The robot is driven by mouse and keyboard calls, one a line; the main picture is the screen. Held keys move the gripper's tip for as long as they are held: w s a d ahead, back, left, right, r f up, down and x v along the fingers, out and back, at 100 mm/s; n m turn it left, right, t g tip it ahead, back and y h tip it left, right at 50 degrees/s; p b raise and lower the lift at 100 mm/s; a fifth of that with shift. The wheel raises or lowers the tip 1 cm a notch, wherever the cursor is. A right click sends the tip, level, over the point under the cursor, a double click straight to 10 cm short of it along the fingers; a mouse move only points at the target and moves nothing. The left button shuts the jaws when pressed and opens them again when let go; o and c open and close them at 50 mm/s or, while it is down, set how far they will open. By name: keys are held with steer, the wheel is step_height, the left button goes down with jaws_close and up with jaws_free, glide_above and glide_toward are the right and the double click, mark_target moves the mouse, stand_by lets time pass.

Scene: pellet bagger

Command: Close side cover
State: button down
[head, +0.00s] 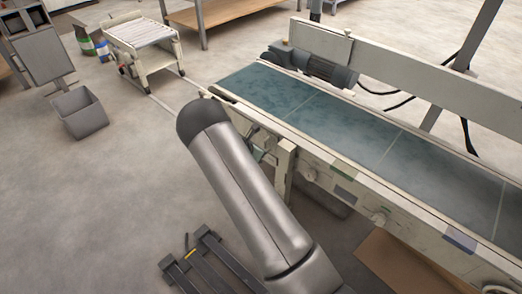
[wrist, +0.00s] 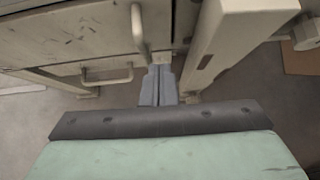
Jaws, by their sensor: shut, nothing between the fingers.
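In the wrist view, my gripper (wrist: 160,70) has its two grey fingers together and empty. Its tips are beside the edge of a cream panel (wrist: 75,35) with a vertical bar handle (wrist: 137,27). Below it is another cream panel with a horizontal bar handle (wrist: 107,77), left of the fingers. I cannot tell which panel is the side cover, or whether the tips touch anything. In the head view, my arm hides most of this area at the near end of the cream conveyor frame (head: 345,180).
A cream leg (wrist: 235,45) stands close to the right of the fingers. The conveyor's teal belt (head: 330,115) runs to the right, with knobs (head: 379,217) on its side. A grey bin (head: 79,112) and a roller cart (head: 143,45) stand left.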

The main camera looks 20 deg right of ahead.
steer(key=s+f+p+v, duration=0.1)
steer(key=s+p+v, duration=0.1)
steer(key=v, duration=1)
steer(key=shift+s+a+f+p, duration=0.2)
steer(key=shift+p, duration=0.4)
steer(key=s+d+r+m+g+y+p, duration=0.1)
steer(key=s+r+m+p, duration=0.35)
steer(key=r, duration=0.55)
steer(key=s+d+r+m+g+y+p, duration=0.1)
steer(key=s+r+m+p, duration=0.4)
steer(key=r, duration=0.5)
steer(key=s+r+m+g+y+p, duration=0.15)
steer(key=s+r+m+p, duration=0.4)
steer(key=r, duration=0.55)
steer(key=s+a+r+m+y+p, duration=0.2)
steer(key=s+r+m+p, duration=0.2)
steer(key=s+r, duration=0.5)
steer(key=s+a+r+m+y+p, duration=0.2)
steer(key=s+r+m+y+p, duration=0.1)
steer(key=s+r+p, duration=0.6)
steer(key=shift+s+a+r+m+p, duration=0.25)
steer(key=shift+r+m, duration=0.25)
steer(key=shift+r, duration=0.3)
